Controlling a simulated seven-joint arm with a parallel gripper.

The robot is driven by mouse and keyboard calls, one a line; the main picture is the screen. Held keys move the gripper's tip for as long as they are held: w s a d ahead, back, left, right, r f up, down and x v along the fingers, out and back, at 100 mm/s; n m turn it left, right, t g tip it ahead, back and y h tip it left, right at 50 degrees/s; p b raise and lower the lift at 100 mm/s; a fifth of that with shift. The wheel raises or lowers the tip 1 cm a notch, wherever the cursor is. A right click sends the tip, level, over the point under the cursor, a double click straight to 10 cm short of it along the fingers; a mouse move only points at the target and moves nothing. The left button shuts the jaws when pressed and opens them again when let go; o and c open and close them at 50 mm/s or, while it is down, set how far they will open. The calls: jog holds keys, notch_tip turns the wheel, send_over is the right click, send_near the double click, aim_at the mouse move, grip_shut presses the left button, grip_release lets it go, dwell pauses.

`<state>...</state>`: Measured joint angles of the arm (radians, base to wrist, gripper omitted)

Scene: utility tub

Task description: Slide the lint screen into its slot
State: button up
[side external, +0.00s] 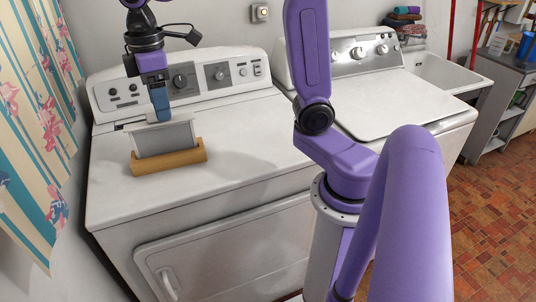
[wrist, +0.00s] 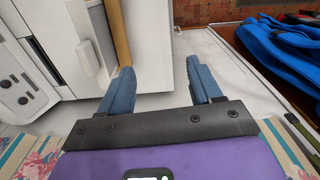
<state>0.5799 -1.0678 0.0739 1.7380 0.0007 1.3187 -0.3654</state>
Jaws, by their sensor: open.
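The lint screen (side external: 166,140), a grey mesh panel with a pale frame, stands upright in a tan wooden holder (side external: 170,161) on the dryer top. My gripper (side external: 160,119) points down at the screen's upper edge in the side view. Its blue fingers are apart in the wrist view (wrist: 160,88), with nothing visibly clamped between them. Whether a finger touches the screen cannot be told. The wooden holder also shows as a narrow tan strip in the wrist view (wrist: 119,35).
The dryer's control panel (side external: 180,80) rises behind the screen, close to my gripper. A patterned curtain (side external: 28,120) hangs at the left. The white dryer top (side external: 245,135) is clear to the right of the holder. A second machine (side external: 385,95) stands to the right.

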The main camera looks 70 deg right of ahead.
jog(key=s+d+f+n, duration=0.1)
jog(key=s+f, duration=0.4)
jog(key=s, duration=0.6)
jog(key=s+d+f+n, duration=0.1)
jog(key=s+f, duration=0.4)
jog(key=s, duration=0.6)
jog(key=shift+s+n, duration=0.4)
jog(key=o, duration=0.6)
jog(key=shift+d, duration=0.15)
jog(key=shift+c, duration=0.2)
jog(key=w+a+r+n+t+h, duration=0.25)
jog(key=w+n+t+h, duration=0.35)
jog(key=w, duration=0.6)
jog(key=w+a+r+n+t+h, duration=0.25)
jog(key=w+r+n+h, duration=0.2)
jog(key=w+n, duration=0.55)
jog(key=m, duration=0.2)
send_over(163, 136)
jog(key=w+d, duration=0.1)
jog(key=d, duration=0.1)
notch_tip(163, 136, down, 7)
jog(key=shift+w+a, duration=0.15)
jog(key=shift+w, duration=0.05)
